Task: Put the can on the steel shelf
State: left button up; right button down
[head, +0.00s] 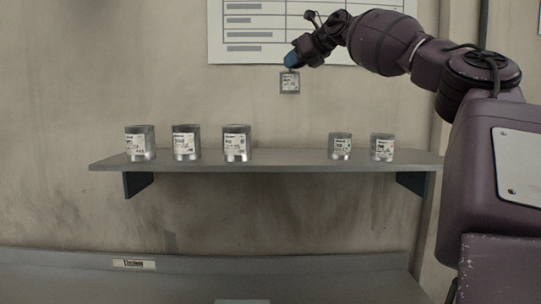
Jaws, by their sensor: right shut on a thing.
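My right gripper (292,62) comes in from the right, high up in front of the wall chart. It is shut on a small silver can (290,83) with a white label, which hangs upright below the fingers. The can is in the air above the steel shelf (288,162), over the gap between two groups of cans. Three cans, a left one (140,143), a middle one (186,143) and a right one (236,143), stand on the shelf's left part. Two smaller-looking cans (340,147) (382,147) stand on its right part. My left gripper is not in view.
The shelf has a bare stretch between the two groups, and free room at its left end. A printed chart (250,30) is on the wall behind. A grey surface with a label (134,264) lies below the shelf.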

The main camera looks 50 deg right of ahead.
aim_at(299, 88)
jog(key=shift+w, duration=0.1)
jog(key=shift+f, duration=0.35)
jog(key=f, duration=0.2)
jog(key=f+b, duration=0.1)
jog(key=f, duration=0.2)
jog(key=f+b, duration=0.1)
jog(key=f, duration=0.1)
jog(key=shift+s+f, duration=0.2)
jog(key=shift+s, duration=0.1)
jog(key=shift+f+b, duration=0.65)
jog(key=shift+f, duration=5)
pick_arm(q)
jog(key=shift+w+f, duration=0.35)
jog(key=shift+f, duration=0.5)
